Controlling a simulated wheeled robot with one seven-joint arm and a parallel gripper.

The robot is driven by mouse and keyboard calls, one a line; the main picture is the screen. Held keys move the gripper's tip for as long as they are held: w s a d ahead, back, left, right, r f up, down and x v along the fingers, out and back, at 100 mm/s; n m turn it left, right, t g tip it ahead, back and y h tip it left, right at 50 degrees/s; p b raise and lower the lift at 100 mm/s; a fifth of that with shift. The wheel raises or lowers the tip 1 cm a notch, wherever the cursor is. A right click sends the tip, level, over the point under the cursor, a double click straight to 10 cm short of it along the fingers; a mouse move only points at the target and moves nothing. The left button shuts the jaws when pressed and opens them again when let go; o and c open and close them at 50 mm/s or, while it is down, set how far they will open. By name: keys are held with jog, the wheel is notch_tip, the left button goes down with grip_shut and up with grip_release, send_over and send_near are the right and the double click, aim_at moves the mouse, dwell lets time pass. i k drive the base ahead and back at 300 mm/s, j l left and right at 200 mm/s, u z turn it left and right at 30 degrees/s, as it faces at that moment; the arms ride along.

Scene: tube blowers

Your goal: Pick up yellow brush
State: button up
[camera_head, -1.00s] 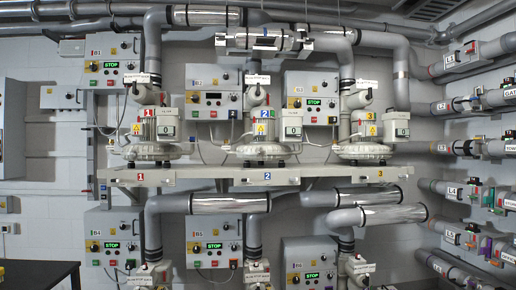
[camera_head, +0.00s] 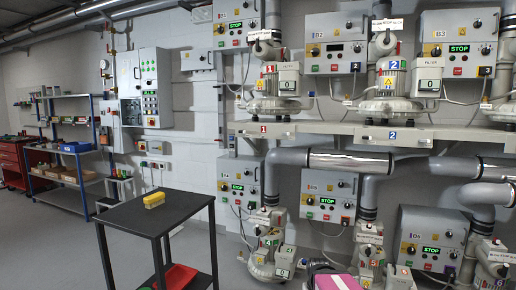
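The yellow brush (camera_head: 154,200) lies on the top of a small black table (camera_head: 127,215) in the lower left part of the head view. It sits near the middle of the tabletop, toward the back, with nothing touching it. Its fine detail is too small to tell.
A red object (camera_head: 178,277) lies on the table's lower shelf. Blowers and control boxes (camera_head: 238,178) fill the wall at the right. A blue-framed shelf (camera_head: 70,150) and a red cabinet (camera_head: 14,160) stand at the far left. Grey floor (camera_head: 60,245) is clear left of the table.

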aim_at(154, 200)
jog(key=u, duration=1.35)
jog(key=z, duration=1.7)
jog(key=i+u, duration=0.1)
jog(key=u, duration=1.65)
